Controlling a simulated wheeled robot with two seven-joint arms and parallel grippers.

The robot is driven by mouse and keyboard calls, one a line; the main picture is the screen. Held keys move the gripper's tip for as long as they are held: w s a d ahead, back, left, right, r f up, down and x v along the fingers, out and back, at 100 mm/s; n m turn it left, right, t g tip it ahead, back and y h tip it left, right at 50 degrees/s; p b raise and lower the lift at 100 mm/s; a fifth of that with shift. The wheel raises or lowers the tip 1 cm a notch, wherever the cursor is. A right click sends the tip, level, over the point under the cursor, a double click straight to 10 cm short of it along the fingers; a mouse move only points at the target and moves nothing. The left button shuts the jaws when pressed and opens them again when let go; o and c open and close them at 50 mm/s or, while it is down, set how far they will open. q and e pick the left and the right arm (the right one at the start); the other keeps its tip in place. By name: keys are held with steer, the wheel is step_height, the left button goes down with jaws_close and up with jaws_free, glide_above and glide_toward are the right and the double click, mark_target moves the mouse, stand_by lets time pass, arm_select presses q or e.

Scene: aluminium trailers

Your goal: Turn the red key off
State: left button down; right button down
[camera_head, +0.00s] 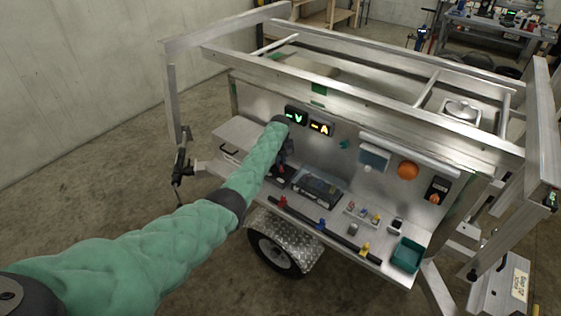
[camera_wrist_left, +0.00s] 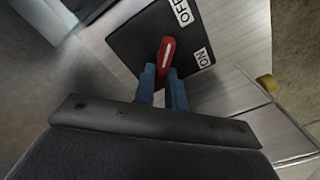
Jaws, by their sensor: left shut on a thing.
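In the left wrist view, the red key (camera_wrist_left: 166,53) with a white stripe sits on a black plate (camera_wrist_left: 132,42) marked OFF and ON. The OFF label (camera_wrist_left: 181,12) is at the top and the ON label (camera_wrist_left: 203,57) is to the right. The key's long side runs nearly upright in that picture. My left gripper (camera_wrist_left: 161,83) is shut on the key with its blue fingertips on either side. My right gripper is not in view.
The aluminium trailer (camera_head: 350,130) has frame bars above its panel. Two small displays (camera_head: 307,122) are right of my wrist. A shelf below carries a black device (camera_head: 318,190), small coloured parts and a green bin (camera_head: 407,254). An orange knob (camera_head: 408,171) is farther right.

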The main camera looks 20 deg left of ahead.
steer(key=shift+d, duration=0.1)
arm_select(q)
steer(key=c, duration=1.4)
jaws_free()
steer(key=shift+c, duration=0.2)
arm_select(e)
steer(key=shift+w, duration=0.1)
arm_select(q)
steer(key=shift+r, duration=0.1)
